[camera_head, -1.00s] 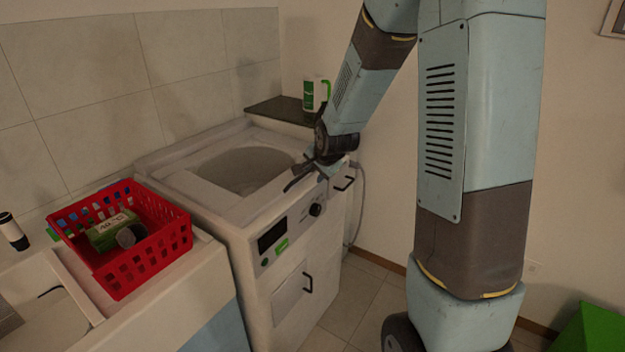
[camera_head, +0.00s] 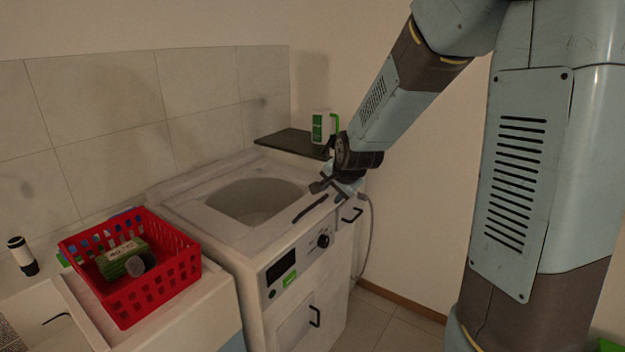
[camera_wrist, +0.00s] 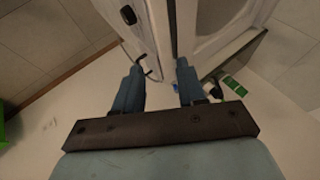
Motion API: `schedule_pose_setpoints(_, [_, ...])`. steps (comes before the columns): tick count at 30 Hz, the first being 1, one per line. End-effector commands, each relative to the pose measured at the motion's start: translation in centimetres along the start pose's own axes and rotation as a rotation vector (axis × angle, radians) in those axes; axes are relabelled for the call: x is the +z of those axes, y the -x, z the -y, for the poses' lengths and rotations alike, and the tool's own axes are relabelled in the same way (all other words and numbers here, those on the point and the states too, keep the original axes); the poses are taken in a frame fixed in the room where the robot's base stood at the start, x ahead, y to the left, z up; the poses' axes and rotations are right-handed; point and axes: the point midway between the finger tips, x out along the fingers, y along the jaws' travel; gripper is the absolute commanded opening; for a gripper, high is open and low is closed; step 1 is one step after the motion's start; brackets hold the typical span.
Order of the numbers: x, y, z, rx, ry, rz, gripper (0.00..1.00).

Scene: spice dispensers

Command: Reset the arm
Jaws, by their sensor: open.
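My arm reaches down from the upper right in the head view. My gripper (camera_head: 318,204) hangs over the front right corner of the washing machine (camera_head: 225,232). Its two fingers are apart with nothing between them. In the wrist view my gripper (camera_wrist: 160,80) also shows open and empty, its fingers pointing at the machine's edge and the side cabinet (camera_wrist: 130,25). I cannot tell whether a finger touches the machine.
A red basket (camera_head: 172,290) holding a green box and a jar stands on the counter at left. A dark-topped cabinet (camera_head: 280,140) bears a white and green bottle (camera_head: 319,128). A black and white cylinder (camera_head: 24,257) stands far left. The floor (camera_head: 385,322) right of the machine looks clear.

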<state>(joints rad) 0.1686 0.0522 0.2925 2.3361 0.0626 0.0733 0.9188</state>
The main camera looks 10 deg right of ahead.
Motion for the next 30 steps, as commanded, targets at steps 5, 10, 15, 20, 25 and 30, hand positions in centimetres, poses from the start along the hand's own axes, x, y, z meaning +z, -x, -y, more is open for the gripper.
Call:
schedule_pose_setpoints(5, [0.0, 4.0, -0.6, 0.027, 0.116, -0.010, 0.40])
schedule_pose_setpoints(10, [0.3, 9.1, -2.0, 0.071, 0.266, -0.008, 0.40])
schedule_pose_setpoints(15, [1.0, 13.9, -3.8, 0.109, 0.407, 0.003, 0.40])
schedule_pose_setpoints(20, [1.9, 18.4, -5.8, 0.137, 0.533, 0.022, 0.40])
schedule_pose_setpoints(25, [3.3, 22.7, -8.4, 0.158, 0.661, 0.052, 0.40])
schedule_pose_setpoints(30, [4.7, 26.4, -11.2, 0.168, 0.776, 0.088, 0.40])
